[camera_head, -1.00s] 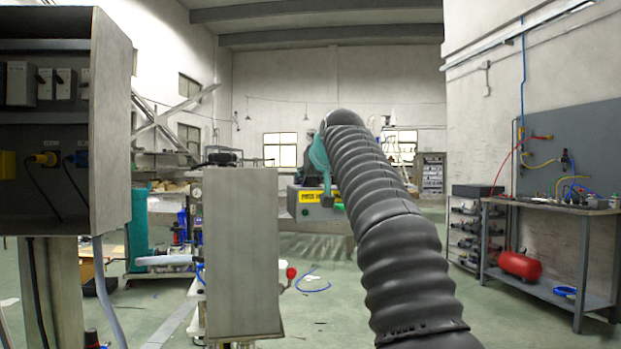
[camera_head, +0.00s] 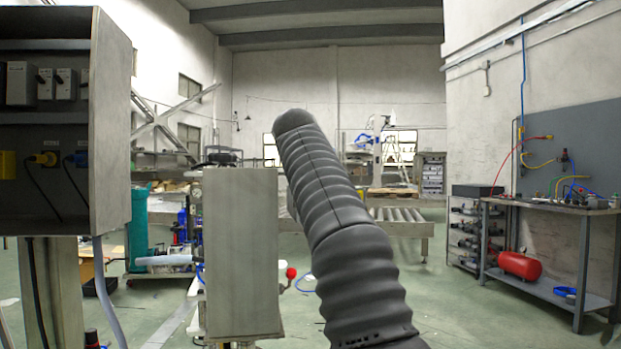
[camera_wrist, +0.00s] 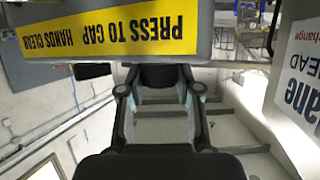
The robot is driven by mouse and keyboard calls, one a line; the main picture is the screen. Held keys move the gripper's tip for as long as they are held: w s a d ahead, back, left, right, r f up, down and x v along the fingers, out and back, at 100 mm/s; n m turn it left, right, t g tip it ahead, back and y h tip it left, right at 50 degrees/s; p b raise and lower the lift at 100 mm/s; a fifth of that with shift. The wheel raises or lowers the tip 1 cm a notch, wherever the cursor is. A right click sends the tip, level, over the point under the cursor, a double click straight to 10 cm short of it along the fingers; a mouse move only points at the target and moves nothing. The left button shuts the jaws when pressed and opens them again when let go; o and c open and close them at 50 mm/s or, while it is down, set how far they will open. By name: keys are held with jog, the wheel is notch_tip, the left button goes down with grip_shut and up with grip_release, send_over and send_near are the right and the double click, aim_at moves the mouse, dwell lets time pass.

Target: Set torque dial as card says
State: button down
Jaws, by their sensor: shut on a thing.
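In the camera_wrist view my gripper (camera_wrist: 158,98) reaches away from the camera, with a dark block (camera_wrist: 158,76) between its fingertips. I cannot tell whether this block is the torque dial. A white card or sign (camera_wrist: 304,82) with partly cut-off lettering, "ane" and "EAD", stands at the right edge. I see no setting to read on it. A yellow label (camera_wrist: 105,28) reading "PRESS TO CAP HANDS CLEAR" appears upside down at the upper left, close to the gripper. In the camera_head view my arm hides the gripper.
A grey panel (camera_head: 240,252) stands left of my arm, with a red knob (camera_head: 291,272) at its right side. An open electrical cabinet (camera_head: 112,130) is at the left. A workbench (camera_head: 545,207) with a red tank (camera_head: 519,265) is at the right. Floor between is clear.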

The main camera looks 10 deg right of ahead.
jog(key=c, duration=0.8)
grip_release()
jog(key=shift+o, duration=0.2)
jog(key=v, duration=1.2)
